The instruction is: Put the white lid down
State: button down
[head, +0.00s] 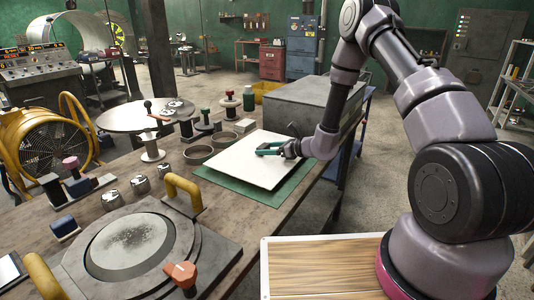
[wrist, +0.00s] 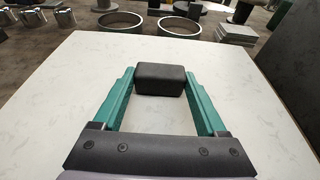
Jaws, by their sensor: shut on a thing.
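The white lid (head: 240,162) is a flat square slab over the green mat (head: 222,181) on the workbench. Whether it touches the mat or is slightly above it is hard to tell. In the wrist view the lid (wrist: 60,120) fills most of the picture, with a dark block-shaped handle (wrist: 160,80) on top. My gripper (head: 264,149) is at the lid's middle, its green fingers shut on the handle. In the wrist view the fingertips of my gripper (wrist: 160,84) press on both sides of the handle.
A grey metal box (head: 305,105) stands right behind the lid. Two metal rings (head: 198,154) lie at its far left edge. A round dish on a plate (head: 140,242) with yellow handles is at the front. Bare bench shows between them.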

jog(key=shift+f, duration=0.75)
grip_release()
jog(key=shift+f, duration=0.15)
